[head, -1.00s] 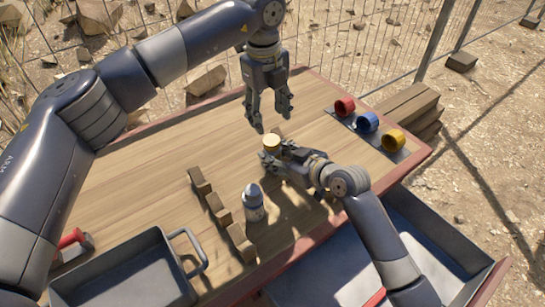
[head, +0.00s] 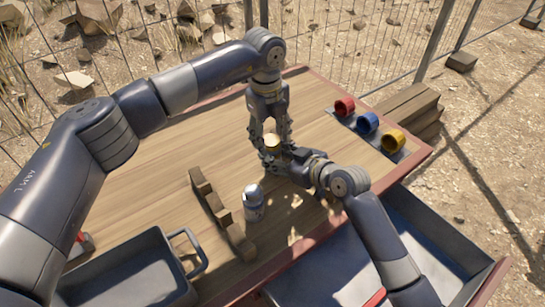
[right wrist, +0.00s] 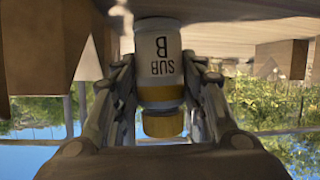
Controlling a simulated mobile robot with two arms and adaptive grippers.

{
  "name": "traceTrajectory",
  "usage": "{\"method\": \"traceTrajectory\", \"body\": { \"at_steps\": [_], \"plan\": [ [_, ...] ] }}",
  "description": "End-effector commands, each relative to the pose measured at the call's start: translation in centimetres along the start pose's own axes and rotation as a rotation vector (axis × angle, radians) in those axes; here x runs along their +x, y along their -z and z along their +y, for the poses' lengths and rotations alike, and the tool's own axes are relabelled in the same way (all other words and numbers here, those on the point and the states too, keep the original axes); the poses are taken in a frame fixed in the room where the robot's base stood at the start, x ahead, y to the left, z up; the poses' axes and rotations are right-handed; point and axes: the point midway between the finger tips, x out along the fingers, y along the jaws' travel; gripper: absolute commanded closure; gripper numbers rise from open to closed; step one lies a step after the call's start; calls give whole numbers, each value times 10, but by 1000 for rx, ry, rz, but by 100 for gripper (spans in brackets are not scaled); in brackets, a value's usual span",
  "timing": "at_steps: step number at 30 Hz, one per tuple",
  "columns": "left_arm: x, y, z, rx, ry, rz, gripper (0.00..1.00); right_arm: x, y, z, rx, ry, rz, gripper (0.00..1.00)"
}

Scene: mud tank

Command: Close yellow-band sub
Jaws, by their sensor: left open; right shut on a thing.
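The yellow-band sub is a white cylinder lettered "SUB B" (right wrist: 161,62), with a yellow band and a gold-yellow end piece (right wrist: 163,125). It appears upside down in the right wrist view. In the head view its yellow top (head: 271,142) shows. My right gripper (right wrist: 160,85) is shut on the sub's sides and holds it upright at the table; in the head view it comes from the lower right (head: 280,163). My left gripper (head: 270,130) points down from above, open, with its fingers on either side of the yellow top. Whether they touch it cannot be told.
Red (head: 344,107), blue (head: 367,122) and yellow (head: 393,140) cups sit on a dark strip at right. A second grey-white sub (head: 253,205) stands beside a notched wooden rack (head: 222,215). A grey handled tray (head: 125,270) is at lower left. The table's back left is clear.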

Motion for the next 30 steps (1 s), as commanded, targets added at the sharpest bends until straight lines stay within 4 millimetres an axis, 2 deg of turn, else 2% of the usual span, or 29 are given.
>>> {"method": "traceTrajectory", "body": {
  "at_steps": [9, 11, 15, 16, 23, 30],
  "plan": [
    [3, 0, 0, 1, 0, 0, 48, 0, 0, 0, 0, 0, -1, 100],
    [3, 0, 0, 1, 0, 0, 60, 0, -1, 0, 0, 0, -1, 100],
    [3, 0, 0, 1, 0, 0, 91, 0, -1, 0, 0, 0, -1, 100],
    [3, 0, 0, 1, 0, 0, 94, 0, 0, 0, 0, 0, -1, 100],
    [3, 0, 0, 80, 0, 0, 94, 0, 0, 0, 0, 0, -1, 100],
    [3, 0, 0, 470, 0, -1, 94, 0, 0, 0, 0, 0, -1, 100]
  ]
}}
